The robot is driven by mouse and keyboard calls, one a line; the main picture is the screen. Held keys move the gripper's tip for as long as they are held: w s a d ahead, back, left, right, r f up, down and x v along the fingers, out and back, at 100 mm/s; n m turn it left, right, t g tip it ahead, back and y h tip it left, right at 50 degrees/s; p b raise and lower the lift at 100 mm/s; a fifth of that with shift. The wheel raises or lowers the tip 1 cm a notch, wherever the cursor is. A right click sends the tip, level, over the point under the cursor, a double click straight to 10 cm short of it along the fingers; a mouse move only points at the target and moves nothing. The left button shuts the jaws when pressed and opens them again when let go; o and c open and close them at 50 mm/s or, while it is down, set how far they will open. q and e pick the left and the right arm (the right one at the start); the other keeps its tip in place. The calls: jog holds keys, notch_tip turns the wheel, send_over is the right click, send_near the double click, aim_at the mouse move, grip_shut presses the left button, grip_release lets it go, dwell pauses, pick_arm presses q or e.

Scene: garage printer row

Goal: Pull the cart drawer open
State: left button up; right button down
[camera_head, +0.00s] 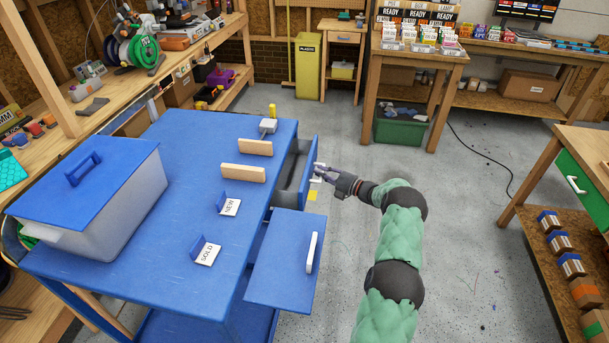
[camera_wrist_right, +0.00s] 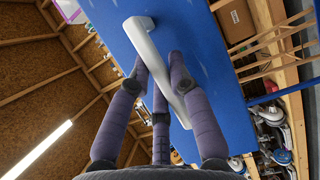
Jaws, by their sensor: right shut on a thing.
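The blue cart (camera_head: 180,137) stands at left in the head view. Its drawer (camera_head: 294,168) at the far right side is pulled out, with its grey inside showing between the cart top and the blue front. My right gripper (camera_head: 319,173) is at the drawer front, its fingers shut on the drawer's white handle. In the right wrist view the fingers (camera_wrist_right: 165,75) are on both sides of the pale handle (camera_wrist_right: 150,48), in front of the blue drawer front (camera_wrist_right: 205,45). The fingers partly hide the handle. My left gripper is not in view.
A blue panel with a white handle (camera_head: 311,253) juts from the cart's near right side. A lidded box (camera_head: 95,200), wooden blocks and small signs stand on the cart. A workbench (camera_head: 575,185) stands at right. Grey floor (camera_head: 460,230) right of my arm is clear.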

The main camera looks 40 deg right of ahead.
jog(key=s+d+b, duration=0.1)
jog(key=s+d, duration=0.3)
jog(key=s, duration=0.1)
jog(key=shift+s+b, duration=0.15)
jog(key=shift+b, duration=0.2)
jog(key=shift+d, duration=0.1)
jog(key=c, duration=1.1)
grip_release()
jog(key=v, duration=1.2)
